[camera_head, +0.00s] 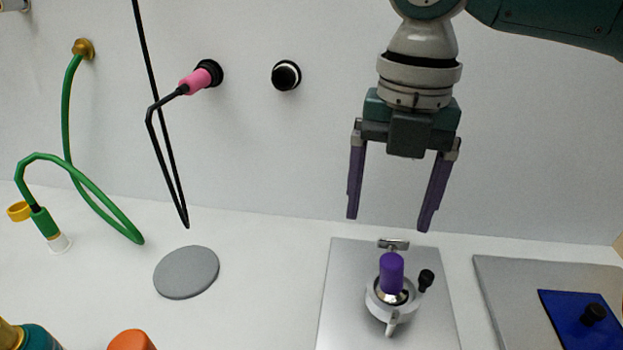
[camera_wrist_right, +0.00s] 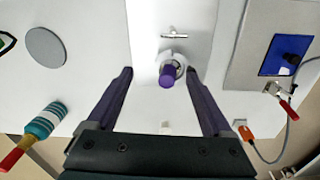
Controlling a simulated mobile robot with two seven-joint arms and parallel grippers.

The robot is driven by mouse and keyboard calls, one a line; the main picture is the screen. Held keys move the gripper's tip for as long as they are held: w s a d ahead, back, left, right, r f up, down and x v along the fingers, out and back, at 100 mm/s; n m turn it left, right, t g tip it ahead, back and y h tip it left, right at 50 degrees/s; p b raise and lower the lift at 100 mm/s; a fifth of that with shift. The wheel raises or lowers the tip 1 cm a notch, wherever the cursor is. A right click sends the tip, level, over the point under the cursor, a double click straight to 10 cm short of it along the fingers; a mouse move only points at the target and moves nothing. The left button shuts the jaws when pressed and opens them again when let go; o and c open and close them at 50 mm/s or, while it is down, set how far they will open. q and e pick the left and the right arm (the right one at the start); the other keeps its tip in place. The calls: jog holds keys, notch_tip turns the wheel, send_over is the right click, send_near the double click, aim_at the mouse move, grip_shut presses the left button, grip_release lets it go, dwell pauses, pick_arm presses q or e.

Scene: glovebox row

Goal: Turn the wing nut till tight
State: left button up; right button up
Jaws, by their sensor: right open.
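A small metal two-winged piece (camera_head: 393,244), which looks like the wing nut, sits at the back of a white ring clamp (camera_head: 376,305) on a grey metal plate (camera_head: 340,290). It also shows in the right wrist view (camera_wrist_right: 174,35). A purple cylinder (camera_head: 391,273) stands up from the clamp's middle, with a black knob (camera_head: 426,279) to its right. My right gripper (camera_head: 388,224) is open and empty, its purple fingers pointing down, apart from and above the clamp. In the right wrist view the clamp shows beyond and between the fingers (camera_wrist_right: 165,82). My left gripper is in neither view.
A grey disc (camera_head: 186,272) lies to the left. A grey panel (camera_head: 505,285) with a blue plate (camera_head: 575,318) lies to the right. A green hose (camera_head: 68,120) and a pink-handled black cable (camera_head: 196,82) hang by the back wall. A teal-striped item (camera_wrist_right: 45,121) stands at left.

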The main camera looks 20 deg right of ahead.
aim_at(394, 240)
jog(key=w+d+r+n, duration=0.1)
jog(key=w+d+r, duration=0.1)
jog(key=d, duration=0.2)
notch_tip(394, 240, down, 10)
jog(key=shift+a+r+b, duration=0.15)
jog(key=shift+r+b, duration=0.1)
jog(key=shift+b, duration=0.25)
grip_shut()
dwell(0.3)
